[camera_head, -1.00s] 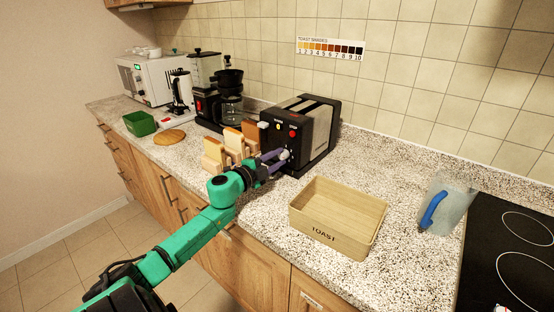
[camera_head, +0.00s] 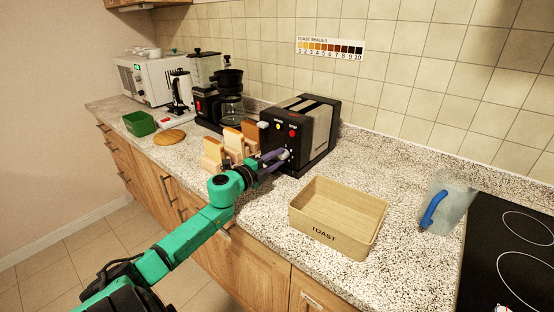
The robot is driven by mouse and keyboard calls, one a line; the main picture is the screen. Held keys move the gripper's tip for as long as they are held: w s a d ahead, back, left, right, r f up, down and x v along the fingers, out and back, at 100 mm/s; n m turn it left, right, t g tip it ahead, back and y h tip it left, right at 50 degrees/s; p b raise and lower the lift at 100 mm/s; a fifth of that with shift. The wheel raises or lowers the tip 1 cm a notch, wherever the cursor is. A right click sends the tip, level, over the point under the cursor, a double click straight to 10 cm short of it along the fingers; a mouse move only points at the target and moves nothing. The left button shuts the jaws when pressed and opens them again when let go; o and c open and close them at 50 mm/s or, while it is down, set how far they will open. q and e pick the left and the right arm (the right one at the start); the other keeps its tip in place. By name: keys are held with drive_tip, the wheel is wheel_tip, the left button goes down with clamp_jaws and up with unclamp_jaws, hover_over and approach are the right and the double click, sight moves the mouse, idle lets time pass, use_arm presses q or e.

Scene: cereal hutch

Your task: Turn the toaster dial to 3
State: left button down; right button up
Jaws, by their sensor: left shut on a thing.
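The black toaster (camera_head: 313,150) with silver top panels stands on the counter against the tiled wall. Its front has a yellow button, a red button (camera_head: 292,133) and a light lever knob at the upper left. My left gripper (camera_head: 281,156) is at the lower front of the toaster, its fingers shut on the dial there. The fingers hide most of the dial, so its setting cannot be read. A toast shades chart (camera_head: 330,49) numbered 1 to 10 is on the wall. My right gripper is not in view.
A wooden box marked TOAST (camera_head: 337,218) stands right of the arm. Bread slices in a rack (camera_head: 232,146) stand close left of the gripper. A coffee maker (camera_head: 229,97), a pitcher (camera_head: 446,203) and a black hob (camera_head: 510,255) are further off.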

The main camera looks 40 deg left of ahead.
use_arm(q)
drive_tip(key=c, duration=0.5)
unclamp_jaws()
drive_tip(key=shift+c, duration=0.2)
drive_tip(key=s, duration=1.4)
drive_tip(key=shift+s+r, duration=0.3)
drive_tip(key=shift+s, duration=0.1)
